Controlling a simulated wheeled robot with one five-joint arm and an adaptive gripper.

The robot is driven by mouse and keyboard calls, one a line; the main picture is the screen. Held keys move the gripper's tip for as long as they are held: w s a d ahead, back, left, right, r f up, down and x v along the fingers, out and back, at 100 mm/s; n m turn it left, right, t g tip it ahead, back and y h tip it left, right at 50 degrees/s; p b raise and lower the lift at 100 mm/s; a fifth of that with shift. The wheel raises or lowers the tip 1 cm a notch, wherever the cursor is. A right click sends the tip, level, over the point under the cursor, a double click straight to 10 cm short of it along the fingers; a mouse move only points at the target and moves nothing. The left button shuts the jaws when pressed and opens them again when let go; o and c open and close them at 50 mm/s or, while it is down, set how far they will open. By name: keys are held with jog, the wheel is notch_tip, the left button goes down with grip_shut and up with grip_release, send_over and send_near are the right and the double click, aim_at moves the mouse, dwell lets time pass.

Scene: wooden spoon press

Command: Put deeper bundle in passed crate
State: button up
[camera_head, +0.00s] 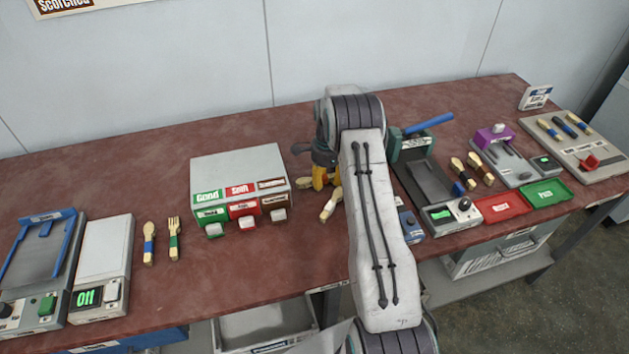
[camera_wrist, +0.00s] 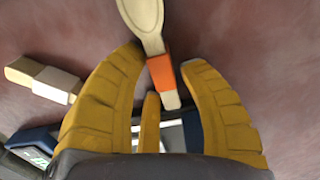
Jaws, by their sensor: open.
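Two wooden bundles lie on the table beside my gripper (camera_head: 322,177). The deeper bundle (camera_head: 304,183) is partly hidden by the yellow fingers. In the wrist view it is a pale spoon-shaped bundle with an orange band (camera_wrist: 160,70), between the spread fingers of my gripper (camera_wrist: 168,57). The fingers are open, one to each side of it; I cannot tell whether they touch it. The nearer bundle (camera_head: 330,207) has a white band and lies outside the fingers, at left in the wrist view (camera_wrist: 45,78). A grey crate (camera_head: 490,257) stands below the table at right; its label is unreadable.
A white box with sorting labels (camera_head: 238,177) stands left of my gripper. A press (camera_head: 425,180) is to the right, beside red (camera_head: 500,208) and green (camera_head: 546,194) trays. Another crate (camera_head: 262,327) is under the table front. Loose cutlery (camera_head: 149,243) lies left.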

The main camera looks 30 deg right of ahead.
aim_at(327, 177)
jog(key=c, duration=0.7)
grip_shut()
jog(key=shift+r, duration=0.5)
notch_tip(327, 177, up, 3)
jog(key=shift+r+b, duration=0.15)
jog(key=shift+b, duration=0.35)
jog(key=s+d+r, duration=0.2)
jog(key=s+d+r+b, duration=0.1)
jog(key=s+d+r, duration=0.1)
jog(key=s, duration=0.1)
jog(key=s+d+r, duration=0.2)
jog(key=s+d, duration=0.1)
jog(key=shift+s+r+b, duration=0.1)
jog(key=shift+b, duration=0.2)
jog(key=shift+s+d+r, duration=0.25)
jog(key=shift+s+d, duration=0.05)
